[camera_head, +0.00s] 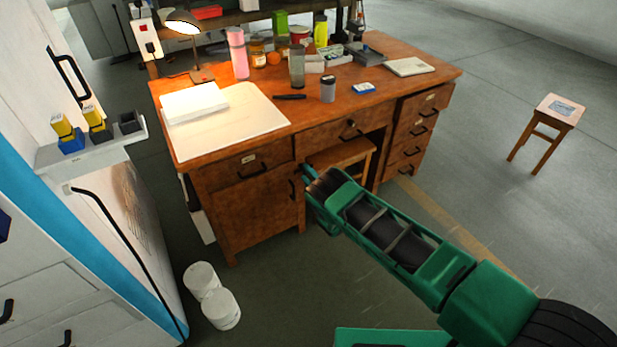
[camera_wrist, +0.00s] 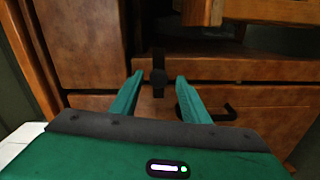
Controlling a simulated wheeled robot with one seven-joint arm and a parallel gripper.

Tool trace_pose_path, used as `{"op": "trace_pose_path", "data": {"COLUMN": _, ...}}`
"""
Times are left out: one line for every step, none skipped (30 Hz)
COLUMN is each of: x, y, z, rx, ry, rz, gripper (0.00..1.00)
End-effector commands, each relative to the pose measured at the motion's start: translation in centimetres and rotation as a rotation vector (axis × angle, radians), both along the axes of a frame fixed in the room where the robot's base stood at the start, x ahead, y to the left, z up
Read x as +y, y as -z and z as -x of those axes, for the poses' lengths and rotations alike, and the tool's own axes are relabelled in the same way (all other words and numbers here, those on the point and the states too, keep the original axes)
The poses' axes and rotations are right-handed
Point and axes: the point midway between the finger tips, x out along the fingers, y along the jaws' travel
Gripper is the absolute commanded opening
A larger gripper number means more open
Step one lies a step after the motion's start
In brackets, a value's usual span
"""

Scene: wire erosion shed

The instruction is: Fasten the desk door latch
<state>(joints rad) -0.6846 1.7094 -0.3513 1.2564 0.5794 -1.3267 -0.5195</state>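The wooden desk (camera_head: 345,130) stands ahead of me. Its left cabinet has a door (camera_head: 258,208) below a drawer, and the door looks shut in the head view. A dark handle (camera_head: 293,188) is near the door's right edge. My gripper (camera_wrist: 160,82) is at this side of the desk, its fingers pointing at the wood. In the wrist view a black upright piece with a round middle (camera_wrist: 158,76), which looks like the latch, shows between the two green fingers. The fingers are apart, with a gap on each side of it.
A wooden stool (camera_head: 343,153) is in the desk's knee space, close to my gripper. Another dark handle (camera_wrist: 210,110) is beside the right finger.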

Motion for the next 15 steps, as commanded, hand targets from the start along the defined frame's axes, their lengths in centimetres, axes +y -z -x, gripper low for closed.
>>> {"op": "trace_pose_path", "data": {"x": 0.0, "y": 0.0, "z": 0.0, "rx": 0.000, "ry": 0.000, "rz": 0.000, "gripper": 0.42}}
{"op": "trace_pose_path", "data": {"x": -0.1, "y": 0.0, "z": 0.0, "rx": 0.000, "ry": 0.000, "rz": 0.000, "gripper": 0.42}}
{"op": "trace_pose_path", "data": {"x": -0.1, "y": 0.0, "z": 0.0, "rx": 0.000, "ry": 0.001, "rz": 0.001, "gripper": 0.42}}
{"op": "trace_pose_path", "data": {"x": -0.1, "y": 0.0, "z": 0.0, "rx": 0.000, "ry": 0.001, "rz": 0.001, "gripper": 0.42}}
{"op": "trace_pose_path", "data": {"x": -0.1, "y": 0.0, "z": 0.0, "rx": 0.000, "ry": 0.001, "rz": 0.001, "gripper": 0.42}}
{"op": "trace_pose_path", "data": {"x": -0.2, "y": 0.0, "z": 0.1, "rx": 0.000, "ry": 0.001, "rz": 0.001, "gripper": 0.42}}
{"op": "trace_pose_path", "data": {"x": -0.3, "y": 0.0, "z": 0.1, "rx": 0.000, "ry": 0.002, "rz": 0.001, "gripper": 0.42}}
{"op": "trace_pose_path", "data": {"x": -0.4, "y": 0.0, "z": 0.3, "rx": 0.000, "ry": 0.003, "rz": 0.001, "gripper": 0.42}}
{"op": "trace_pose_path", "data": {"x": -0.7, "y": 0.0, "z": 0.6, "rx": 0.001, "ry": 0.003, "rz": 0.002, "gripper": 0.42}}
{"op": "trace_pose_path", "data": {"x": -0.9, "y": 0.0, "z": 0.9, "rx": 0.001, "ry": 0.003, "rz": 0.001, "gripper": 0.42}}
{"op": "trace_pose_path", "data": {"x": -1.1, "y": 0.0, "z": 1.2, "rx": 0.001, "ry": 0.004, "rz": 0.001, "gripper": 0.42}}
{"op": "trace_pose_path", "data": {"x": -1.4, "y": 0.0, "z": 1.7, "rx": 0.002, "ry": 0.004, "rz": 0.001, "gripper": 0.42}}
{"op": "trace_pose_path", "data": {"x": -1.7, "y": 0.0, "z": 2.1, "rx": 0.003, "ry": 0.004, "rz": 0.001, "gripper": 0.42}}
{"op": "trace_pose_path", "data": {"x": -2.1, "y": 0.0, "z": 2.6, "rx": 0.003, "ry": 0.004, "rz": 0.000, "gripper": 0.42}}
{"op": "trace_pose_path", "data": {"x": -2.6, "y": 0.0, "z": 3.2, "rx": 0.003, "ry": 0.006, "rz": 0.001, "gripper": 0.42}}
